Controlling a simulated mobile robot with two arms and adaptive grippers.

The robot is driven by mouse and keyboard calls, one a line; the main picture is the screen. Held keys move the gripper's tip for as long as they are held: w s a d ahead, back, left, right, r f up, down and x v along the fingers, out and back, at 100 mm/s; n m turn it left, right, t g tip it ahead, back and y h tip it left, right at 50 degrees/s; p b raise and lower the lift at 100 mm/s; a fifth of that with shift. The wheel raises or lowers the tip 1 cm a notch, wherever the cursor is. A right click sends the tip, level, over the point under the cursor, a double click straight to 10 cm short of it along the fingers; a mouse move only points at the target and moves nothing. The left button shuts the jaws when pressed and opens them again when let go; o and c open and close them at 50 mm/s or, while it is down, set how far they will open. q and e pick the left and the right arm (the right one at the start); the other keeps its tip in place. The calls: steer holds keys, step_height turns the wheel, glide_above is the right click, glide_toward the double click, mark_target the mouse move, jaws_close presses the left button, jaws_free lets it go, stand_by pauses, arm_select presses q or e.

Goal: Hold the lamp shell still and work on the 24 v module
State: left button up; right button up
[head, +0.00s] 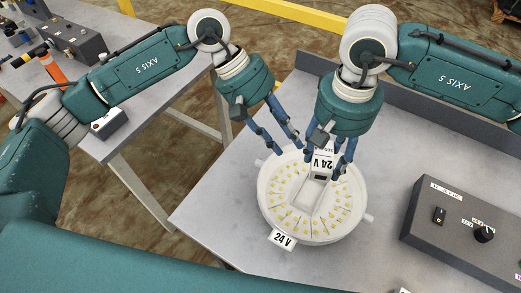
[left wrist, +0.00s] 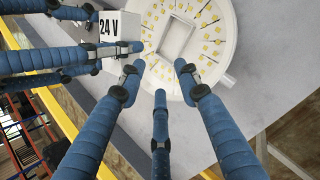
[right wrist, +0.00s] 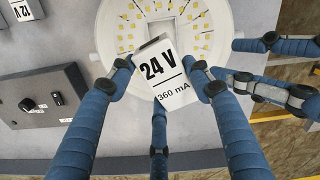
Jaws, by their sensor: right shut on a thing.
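The lamp shell (head: 275,205) is a round white disc with yellow dots, lying on the grey table. It also shows in the left wrist view (left wrist: 222,40), with an empty rectangular recess at its middle. My right gripper (right wrist: 168,80) is shut on the white 24 V module (right wrist: 172,95), labelled 24 V and 360 mA.
A dark control box (head: 465,225) with a switch and knob stands at the right. Another table (head: 110,145) with equipment stands at the left. The table's back has a raised dark edge.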

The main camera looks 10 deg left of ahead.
arm_select(q)
steer(key=s+a+f+m+t+y, duration=0.2)
steer(key=s+a+f+m+y, duration=0.1)
steer(key=a+m+y, duration=0.3)
steer(key=shift+m+y, duration=0.4)
steer(key=shift+m, duration=0.3)
steer(key=f, duration=0.3)
steer(key=d+f, duration=0.1)
steer(key=f, duration=0.7)
steer(key=shift+s+d+f, duration=0.2)
steer(key=shift+f, duration=0.05)
jaws_close()
